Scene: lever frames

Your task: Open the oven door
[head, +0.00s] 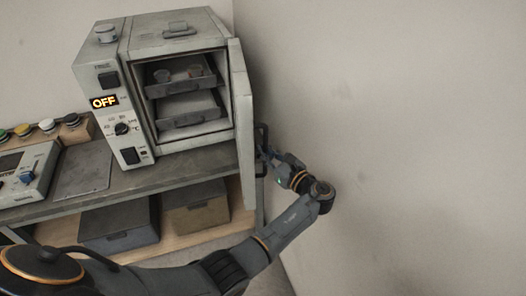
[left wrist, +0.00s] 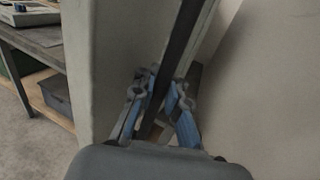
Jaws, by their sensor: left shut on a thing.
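The oven (head: 180,85) stands on a bench in the head view, with its inside and two dark trays in sight. Its door (head: 243,125) stands wide open, swung out to the right and seen nearly edge-on. A dark bar handle (head: 262,145) is on the door's outer face. My left gripper (head: 268,155) is at this handle, partly hidden by the door edge. In the left wrist view its blue-padded fingers (left wrist: 160,98) are shut around the dark handle bar (left wrist: 176,65), beside the pale door panel (left wrist: 110,65). My right gripper is not in view.
The bench (head: 110,190) carries a control box (head: 25,170) and a row of coloured knobs at the left. A bare wall (head: 400,110) fills the right side, close to my left arm.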

